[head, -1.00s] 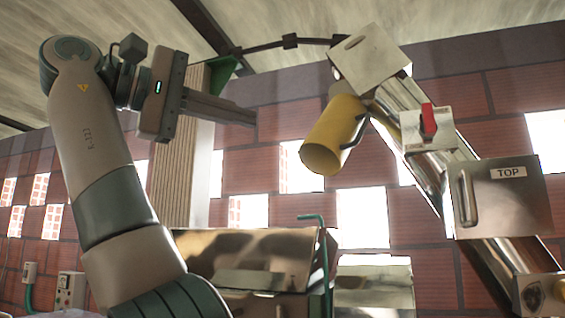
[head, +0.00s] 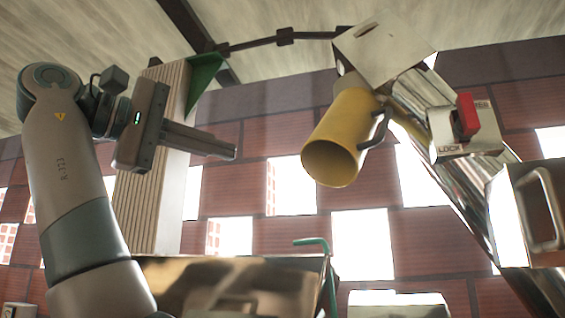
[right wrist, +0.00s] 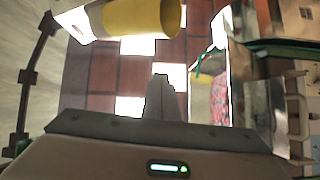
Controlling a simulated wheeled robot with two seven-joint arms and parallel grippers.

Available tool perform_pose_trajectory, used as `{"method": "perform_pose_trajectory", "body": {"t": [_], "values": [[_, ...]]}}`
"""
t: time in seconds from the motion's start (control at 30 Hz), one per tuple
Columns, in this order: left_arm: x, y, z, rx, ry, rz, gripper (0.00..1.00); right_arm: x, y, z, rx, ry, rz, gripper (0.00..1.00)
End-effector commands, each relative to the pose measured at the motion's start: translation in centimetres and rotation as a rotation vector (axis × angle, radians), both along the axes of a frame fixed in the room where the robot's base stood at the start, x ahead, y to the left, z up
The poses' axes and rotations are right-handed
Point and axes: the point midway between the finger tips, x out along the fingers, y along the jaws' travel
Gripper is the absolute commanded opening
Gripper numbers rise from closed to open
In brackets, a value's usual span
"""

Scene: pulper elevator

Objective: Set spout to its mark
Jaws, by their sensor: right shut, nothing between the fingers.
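The yellow spout (head: 342,135) is a tube on the upper end of the slanting metal elevator. It tilts down to the left, open mouth facing me, with a dark handle (head: 377,130) on its right side. My right gripper (head: 234,152) is shut and empty, its fingers pointing right, left of the spout and apart from it in the picture. In the right wrist view the shut fingers (right wrist: 162,82) point up the picture and the spout (right wrist: 145,16) lies beyond them at the top. I cannot make out a mark for the spout. My left gripper is not in view.
A red lever (head: 467,115) stands on a plate lettered LOCK on the elevator tube. A metal cover with a handle (head: 541,208) is at the right edge. A ribbed post (head: 150,195) stands behind my right arm. A metal hopper (head: 230,285) and green pipe (head: 328,270) are below.

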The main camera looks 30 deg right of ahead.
Motion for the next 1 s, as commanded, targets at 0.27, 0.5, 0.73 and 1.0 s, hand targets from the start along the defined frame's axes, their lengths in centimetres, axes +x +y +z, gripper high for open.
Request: {"method": "perform_pose_trajectory", "body": {"t": [0.27,0.5,0.73,1.0], "values": [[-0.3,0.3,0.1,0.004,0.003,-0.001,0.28,0.0,-0.2,0.0,0.0,0.0,0.0,0.0],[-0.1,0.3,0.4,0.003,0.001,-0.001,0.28,0.2,-1.6,0.0,0.001,-0.001,0.0,0.0],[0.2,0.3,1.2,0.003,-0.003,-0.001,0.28,0.5,-4.7,0.1,0.002,-0.001,-0.002,0.0],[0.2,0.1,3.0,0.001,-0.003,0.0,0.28,0.9,-9.2,0.1,0.001,-0.001,-0.002,0.0]]}}
